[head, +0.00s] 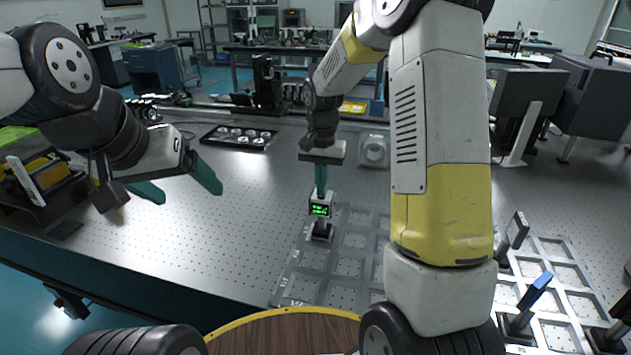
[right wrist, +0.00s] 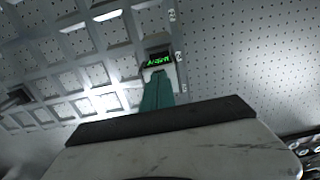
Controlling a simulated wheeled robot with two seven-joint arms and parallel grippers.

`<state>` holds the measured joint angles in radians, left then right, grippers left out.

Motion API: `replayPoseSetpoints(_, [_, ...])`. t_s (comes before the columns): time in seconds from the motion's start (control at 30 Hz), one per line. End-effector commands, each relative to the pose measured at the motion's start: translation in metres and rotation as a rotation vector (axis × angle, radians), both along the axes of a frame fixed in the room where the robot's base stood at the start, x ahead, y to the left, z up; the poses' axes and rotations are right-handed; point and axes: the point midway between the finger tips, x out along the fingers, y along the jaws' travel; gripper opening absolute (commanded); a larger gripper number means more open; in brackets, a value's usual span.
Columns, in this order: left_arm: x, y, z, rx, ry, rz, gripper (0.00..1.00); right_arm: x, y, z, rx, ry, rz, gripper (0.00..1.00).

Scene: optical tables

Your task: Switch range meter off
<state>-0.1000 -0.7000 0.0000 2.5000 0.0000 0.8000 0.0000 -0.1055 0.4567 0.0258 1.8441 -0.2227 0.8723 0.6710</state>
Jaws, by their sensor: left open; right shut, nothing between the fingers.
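The range meter (head: 320,210) is a small dark box with a lit green display, standing on a dark post and base on the optical table. My right gripper (head: 321,194) is shut and empty. Its teal fingers point down with their tips right at the top of the meter; I cannot tell whether they touch. In the right wrist view the lit meter (right wrist: 158,60) shows just beyond the closed fingertips (right wrist: 156,74). My left gripper (head: 190,194) is open and empty over the table at left, well away from the meter.
A metal grid frame (head: 290,274) lies around the meter's base and extends right. A blue-topped post device (head: 536,290) stands at lower right. A black tray (head: 238,137) with round parts and a pale square device (head: 374,150) sit farther back. Table between the grippers is clear.

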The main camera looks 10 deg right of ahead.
Motion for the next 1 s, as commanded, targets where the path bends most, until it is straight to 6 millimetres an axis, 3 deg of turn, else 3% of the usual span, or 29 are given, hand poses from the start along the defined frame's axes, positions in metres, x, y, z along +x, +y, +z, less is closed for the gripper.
replayPoseSetpoints(0.17, [0.0,0.0,0.0,0.0,0.0,0.0,0.8,0.0,0.0,0.004,-0.001,0.0,0.0,0.0])
replayPoseSetpoints(1.0, [0.0,0.0,0.0,0.0,0.0,0.0,0.8,0.0,0.0,0.068,-0.001,0.0,0.0,0.0])
